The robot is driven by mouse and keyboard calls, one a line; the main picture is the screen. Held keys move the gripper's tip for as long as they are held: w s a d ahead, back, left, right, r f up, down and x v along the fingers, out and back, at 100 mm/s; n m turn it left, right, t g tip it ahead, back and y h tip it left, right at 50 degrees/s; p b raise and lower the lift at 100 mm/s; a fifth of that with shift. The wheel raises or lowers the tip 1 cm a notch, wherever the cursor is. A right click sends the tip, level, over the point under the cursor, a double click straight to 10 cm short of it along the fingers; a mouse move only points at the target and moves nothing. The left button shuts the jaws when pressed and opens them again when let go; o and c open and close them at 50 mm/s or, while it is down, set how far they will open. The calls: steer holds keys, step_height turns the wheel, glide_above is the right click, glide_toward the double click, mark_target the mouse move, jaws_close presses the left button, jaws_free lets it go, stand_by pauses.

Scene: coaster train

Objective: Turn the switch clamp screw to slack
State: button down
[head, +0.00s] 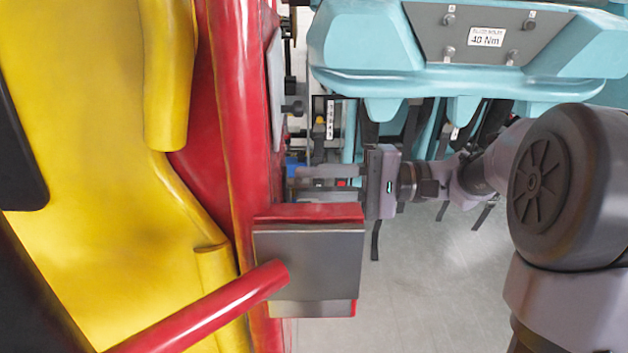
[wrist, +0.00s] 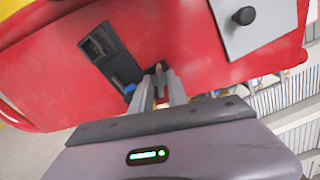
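My gripper (wrist: 157,84) reaches to the red car side panel (wrist: 60,80). Its two grey fingers are apart, with a narrow gap between them. A small dark part, possibly the switch clamp screw (wrist: 159,69), shows at the fingertips; the fingers partly hide it. I cannot tell whether they touch it. Left of the fingertips is a dark recessed plate (wrist: 104,52) with a blue piece (wrist: 130,87) at its lower end. In the head view my gripper (head: 298,182) points left at the red side, and its fingertips and the screw are mostly hidden there.
A grey plate with a round knob (wrist: 243,16) is on the panel at upper right. In the head view a grey-faced red block (head: 308,262) stands just below my gripper. The teal seat unit (head: 440,85) is above my arm. Grey floor (head: 430,290) is open below.

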steer(key=c, duration=1.3)
jaws_free()
steer(key=d+p, duration=0.2)
steer(key=d, duration=0.3)
steer(key=d+p, duration=0.2)
steer(key=d, duration=0.4)
steer(key=d+p, duration=0.2)
steer(key=d, duration=0.4)
steer(key=shift+s+d, duration=0.25)
steer(key=shift+s, duration=0.05)
steer(key=shift+o, duration=1.3)
